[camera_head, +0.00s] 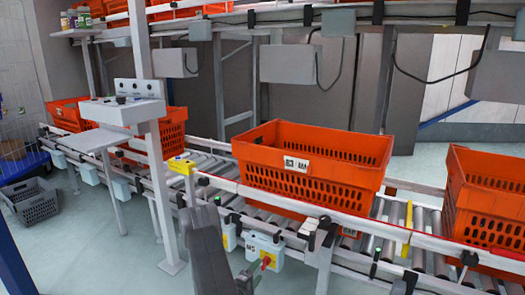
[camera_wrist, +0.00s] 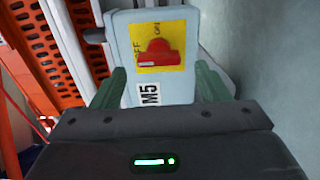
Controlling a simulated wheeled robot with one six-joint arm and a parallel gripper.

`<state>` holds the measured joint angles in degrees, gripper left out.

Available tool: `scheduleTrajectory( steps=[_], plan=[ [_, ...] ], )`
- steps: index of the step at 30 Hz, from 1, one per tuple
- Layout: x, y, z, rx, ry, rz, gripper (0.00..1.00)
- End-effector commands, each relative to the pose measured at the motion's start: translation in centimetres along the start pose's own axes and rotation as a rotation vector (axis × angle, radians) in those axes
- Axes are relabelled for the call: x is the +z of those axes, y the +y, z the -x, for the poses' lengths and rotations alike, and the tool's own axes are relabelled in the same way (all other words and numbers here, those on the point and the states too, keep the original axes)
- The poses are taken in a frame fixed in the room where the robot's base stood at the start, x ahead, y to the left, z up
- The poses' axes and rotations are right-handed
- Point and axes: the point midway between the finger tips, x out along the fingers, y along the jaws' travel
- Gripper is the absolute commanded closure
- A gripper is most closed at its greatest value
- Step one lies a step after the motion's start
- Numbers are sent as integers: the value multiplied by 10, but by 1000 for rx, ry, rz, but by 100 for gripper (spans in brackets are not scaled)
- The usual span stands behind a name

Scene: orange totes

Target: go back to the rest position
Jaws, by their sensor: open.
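My gripper (camera_wrist: 162,82) is open in the wrist view, with its two green-grey fingers set wide apart. Between and beyond them shows a pale switch box (camera_wrist: 187,75) marked M5, with a red rotary knob (camera_wrist: 160,54) on a yellow plate. I see nothing held, and I cannot tell how far the fingers are from the box. In the head view, a switch box with a red knob (camera_head: 266,260) hangs on the conveyor's front side.
A roller conveyor (camera_head: 395,213) runs across the scene. It carries a large orange tote (camera_head: 300,185) at the middle, another (camera_head: 490,195) at the right and more at the left. A post with a small shelf (camera_head: 122,108) stands in front. A grey crate (camera_head: 33,205) sits left; floor (camera_head: 110,265) is clear at lower left.

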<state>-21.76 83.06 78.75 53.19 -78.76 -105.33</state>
Motion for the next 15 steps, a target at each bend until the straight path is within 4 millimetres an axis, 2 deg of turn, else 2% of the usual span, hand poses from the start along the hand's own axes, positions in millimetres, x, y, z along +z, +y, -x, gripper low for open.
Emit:
scheduleTrajectory(
  steps=[3,12,14,15],
  plan=[
    [-1,3,25,-1,4,3,31],
    [-1,2,81,0,5,3,31],
    [0,2,92,0,5,5,31],
    [1,-1,84,2,-2,0,31]
  ],
)
